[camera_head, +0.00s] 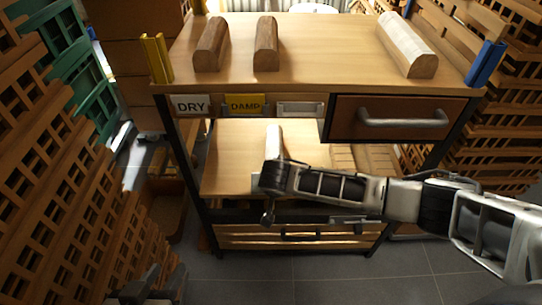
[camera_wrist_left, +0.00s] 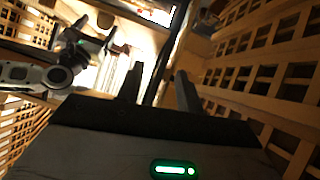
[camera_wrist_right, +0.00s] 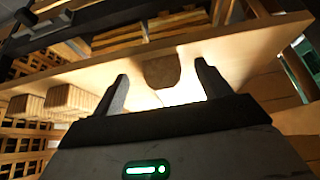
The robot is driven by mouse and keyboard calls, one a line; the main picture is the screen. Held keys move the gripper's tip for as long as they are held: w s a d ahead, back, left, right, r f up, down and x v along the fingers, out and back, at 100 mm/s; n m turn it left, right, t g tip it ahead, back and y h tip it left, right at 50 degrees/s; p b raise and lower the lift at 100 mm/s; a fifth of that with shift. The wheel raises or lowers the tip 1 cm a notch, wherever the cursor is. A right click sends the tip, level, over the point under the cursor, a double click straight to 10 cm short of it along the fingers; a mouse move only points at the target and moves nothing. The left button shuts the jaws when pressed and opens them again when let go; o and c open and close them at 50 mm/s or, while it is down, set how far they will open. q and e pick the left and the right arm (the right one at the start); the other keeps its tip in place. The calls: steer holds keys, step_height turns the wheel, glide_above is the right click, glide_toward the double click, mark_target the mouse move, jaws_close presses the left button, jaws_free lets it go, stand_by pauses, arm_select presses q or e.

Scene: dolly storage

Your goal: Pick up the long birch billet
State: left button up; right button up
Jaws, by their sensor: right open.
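A pale billet (camera_head: 275,141) lies on the lower shelf of the dolly, its near end hidden by my right arm. Another pale billet (camera_head: 408,45) lies at the right of the top board; I cannot tell which is longer. My right gripper (camera_wrist_right: 161,72) is open at the lower shelf. In the right wrist view, a billet's end face (camera_wrist_right: 161,70) shows between and beyond its fingers, with no clear contact. My left gripper (camera_head: 138,292) is low at the left, away from the dolly. In the left wrist view its fingers are apart and empty.
Two brown billets (camera_head: 210,45) (camera_head: 266,45) lie on the top board. Ribbed pieces (camera_head: 343,157) lie on the lower shelf's right side. A drawer (camera_head: 400,135) overhangs there. Yellow and blue posts (camera_head: 156,58) (camera_head: 484,64) mark the corners. Slatted crates (camera_head: 60,190) crowd both sides.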

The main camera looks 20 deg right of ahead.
mark_target(275, 155)
steer(key=w, duration=0.2)
steer(key=w+d+b, duration=0.1)
steer(key=w, duration=0.2)
steer(key=w+d+b, duration=0.1)
steer(key=w, duration=0.2)
steer(key=shift+d, duration=0.1)
steer(key=shift+w+d+b, duration=0.15)
steer(key=shift+w+b, duration=0.2)
steer(key=shift+w, duration=0.05)
steer(key=shift+w+d+b, duration=0.15)
steer(key=shift+w+b, duration=0.2)
steer(key=shift+w, duration=0.2)
steer(key=shift+w+d+b, duration=0.15)
steer(key=shift+w+b, duration=0.15)
steer(key=shift+w, duration=0.25)
steer(key=shift+b+x, duration=0.85)
steer(key=shift+x, duration=0.4)
steer(key=shift+w+d+f, duration=0.15)
steer(key=shift+w, duration=0.15)
steer(key=c, duration=1.3)
arm_select(q)
step_height(275, 155, down, 8)
steer(key=d+g, duration=0.1)
steer(key=d, duration=0.1)
steer(key=shift+w+d+r+m+h, duration=0.15)
steer(key=shift+w+r+m+h, duration=0.15)
steer(key=shift+w+h, duration=0.1)
